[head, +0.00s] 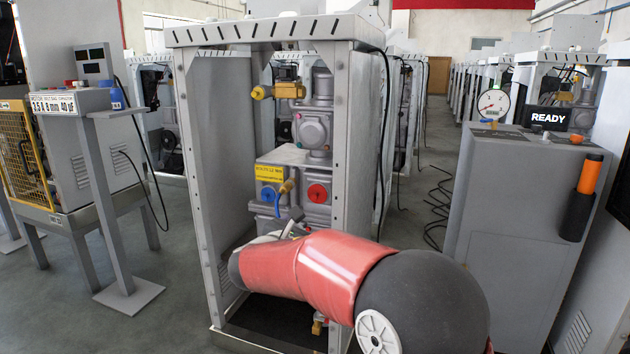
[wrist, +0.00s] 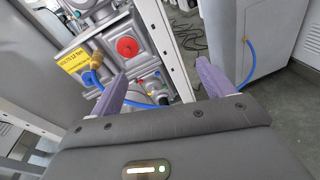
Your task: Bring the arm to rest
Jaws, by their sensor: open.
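My arm, in red and dark grey, reaches from the lower right of the head view across the front of the grey dispenser frame (head: 195,150). My gripper (wrist: 162,70) shows in the wrist view with its two purple fingers spread apart and nothing between them. It points towards the lower part of the dispenser, which has a red round knob (head: 318,192), a blue knob (head: 267,194) and a yellow label (head: 269,173). The red knob also shows in the wrist view (wrist: 127,47), beyond the left finger. In the head view the gripper is mostly hidden behind my arm.
A grey cabinet (head: 520,215) with a READY display (head: 549,117), a gauge (head: 493,103) and an orange-and-black holder (head: 583,200) stands to the right. A grey stand (head: 105,195) and a yellow-caged machine (head: 25,160) are left. Cables lie on the aisle floor.

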